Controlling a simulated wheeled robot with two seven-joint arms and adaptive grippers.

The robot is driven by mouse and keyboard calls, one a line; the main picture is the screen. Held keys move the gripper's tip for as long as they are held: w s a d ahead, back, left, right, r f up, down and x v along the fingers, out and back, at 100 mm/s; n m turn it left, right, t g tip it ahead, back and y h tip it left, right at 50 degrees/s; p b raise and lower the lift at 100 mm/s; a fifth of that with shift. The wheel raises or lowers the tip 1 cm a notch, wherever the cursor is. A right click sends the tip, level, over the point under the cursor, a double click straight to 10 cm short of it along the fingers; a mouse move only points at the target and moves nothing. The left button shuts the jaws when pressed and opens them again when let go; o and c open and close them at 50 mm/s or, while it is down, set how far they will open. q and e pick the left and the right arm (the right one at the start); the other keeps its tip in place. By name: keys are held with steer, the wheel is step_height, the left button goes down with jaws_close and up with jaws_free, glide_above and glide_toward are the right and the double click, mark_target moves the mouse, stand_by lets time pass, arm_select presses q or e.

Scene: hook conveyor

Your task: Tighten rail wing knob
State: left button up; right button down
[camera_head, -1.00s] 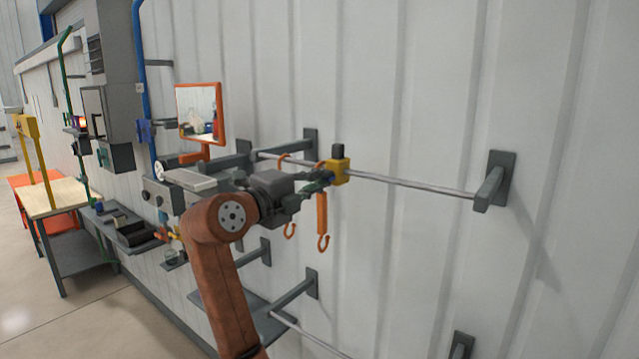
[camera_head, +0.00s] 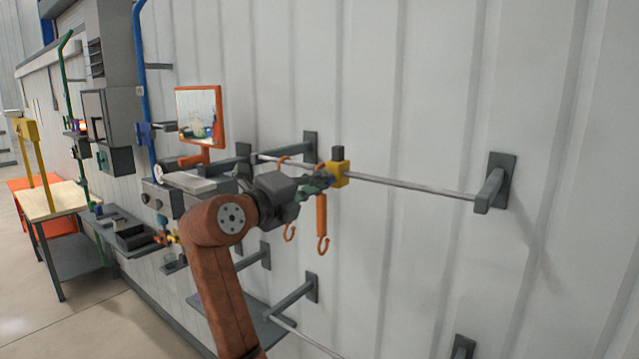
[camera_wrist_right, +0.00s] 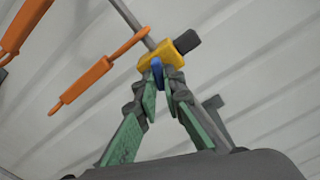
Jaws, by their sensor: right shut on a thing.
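A yellow clamp block (camera_head: 339,169) with a dark knob (camera_head: 337,153) on it sits on the thin metal rail (camera_head: 410,185). It also shows in the right wrist view (camera_wrist_right: 172,55). A blue wing knob (camera_wrist_right: 157,67) sticks out of the block toward me, between my fingertips. My right gripper (camera_head: 323,181) is shut on the blue wing knob, its green-padded fingers one on each side. The fingertips partly hide the knob, and in the head view I can hardly make it out. My left gripper is in neither current view.
Orange hooks (camera_head: 322,216) hang from the rail just left of the block, close to my gripper. A dark bracket (camera_head: 490,188) holds the rail's right end. An orange-framed mirror (camera_head: 201,114) stands to the left. The wall right of the bracket is clear.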

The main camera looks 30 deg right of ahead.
steer(key=c, duration=2)
jaws_free()
steer(key=shift+c, duration=0.2)
steer(key=v, duration=1.2)
steer(key=shift+w, duration=0.1)
